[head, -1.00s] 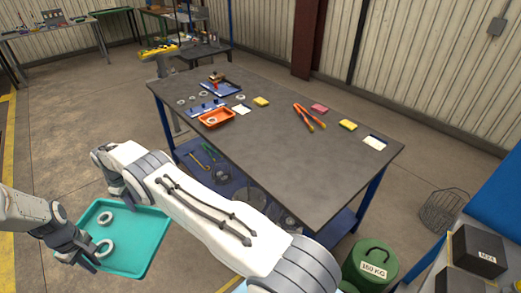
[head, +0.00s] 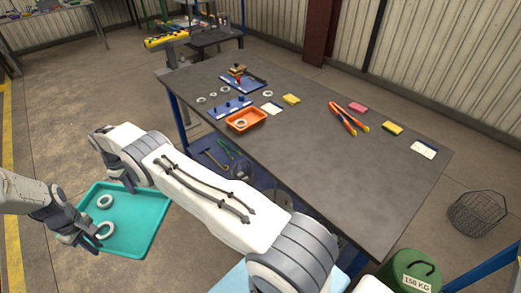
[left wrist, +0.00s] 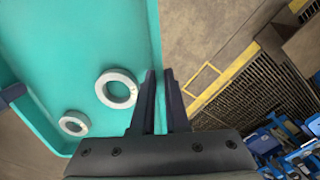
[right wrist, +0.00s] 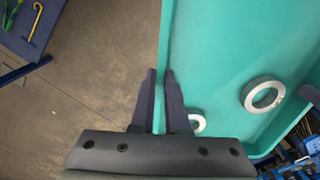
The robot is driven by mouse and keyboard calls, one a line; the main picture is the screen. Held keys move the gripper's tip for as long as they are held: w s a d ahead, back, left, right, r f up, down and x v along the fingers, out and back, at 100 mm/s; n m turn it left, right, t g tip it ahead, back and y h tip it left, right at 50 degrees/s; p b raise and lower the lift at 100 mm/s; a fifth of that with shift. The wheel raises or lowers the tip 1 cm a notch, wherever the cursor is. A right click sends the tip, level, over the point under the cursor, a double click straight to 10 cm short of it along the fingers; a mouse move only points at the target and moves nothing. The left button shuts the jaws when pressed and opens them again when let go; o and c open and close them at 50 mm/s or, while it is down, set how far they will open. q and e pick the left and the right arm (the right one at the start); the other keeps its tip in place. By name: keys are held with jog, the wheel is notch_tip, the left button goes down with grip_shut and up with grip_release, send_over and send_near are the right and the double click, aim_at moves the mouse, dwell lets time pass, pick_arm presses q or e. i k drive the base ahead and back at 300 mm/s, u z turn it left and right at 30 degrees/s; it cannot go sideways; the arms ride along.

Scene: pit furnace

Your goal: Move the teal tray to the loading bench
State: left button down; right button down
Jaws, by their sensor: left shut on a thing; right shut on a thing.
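The teal tray (head: 140,222) is held in the air between my two arms at the lower left of the head view. Two pale rings (head: 105,201) lie in it. My left gripper (head: 85,235) is shut on the tray's near-left rim; the left wrist view shows its fingers (left wrist: 159,90) on either side of the tray wall. My right gripper (head: 128,185) is shut on the opposite rim; the right wrist view shows its fingers (right wrist: 160,85) at that wall. My right arm hides part of the tray's surroundings.
A dark-topped bench (head: 300,140) stands to the right, with an orange tray (head: 246,120), blue plates, pliers (head: 347,118) and sponges on it. Its middle top is clear. A green 150 KG weight (head: 410,272) and a wire basket (head: 477,213) stand at the lower right.

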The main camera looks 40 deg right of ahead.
aim_at(350, 168)
jog(key=i, duration=0.9)
jog(key=z, duration=2.65)
